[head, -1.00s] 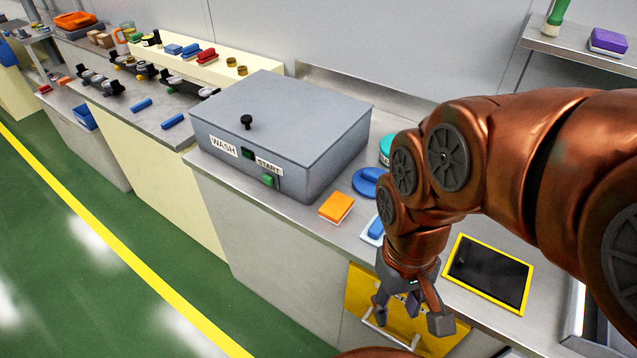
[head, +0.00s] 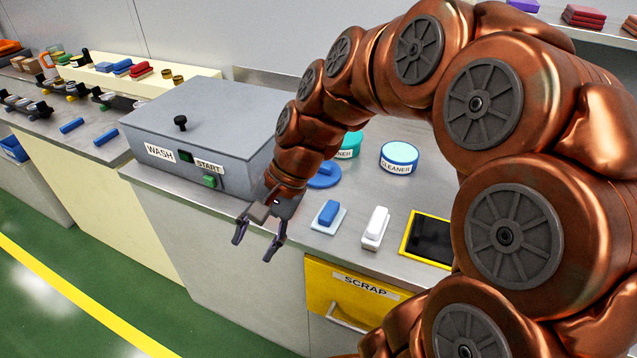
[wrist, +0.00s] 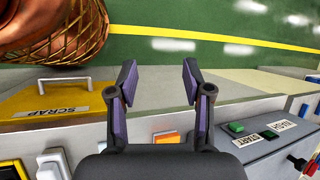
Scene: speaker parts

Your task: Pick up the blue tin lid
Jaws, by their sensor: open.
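A round blue lid with a raised middle (head: 326,174) lies flat on the counter, right of the grey wash box and partly behind my arm in the head view. I cannot make it out in the wrist view. My gripper (head: 253,248) points down, open and empty, in front of the counter's front edge, left of and nearer than the lid. In the wrist view my gripper (wrist: 158,70) has its fingers apart over the floor, with nothing between the tips.
The wash box (head: 205,125) stands left of the lid. Two cleaner tins (head: 398,160) stand behind and to the right. A blue-handled pad (head: 328,215), a white one (head: 375,228) and a black tablet (head: 428,238) lie nearer.

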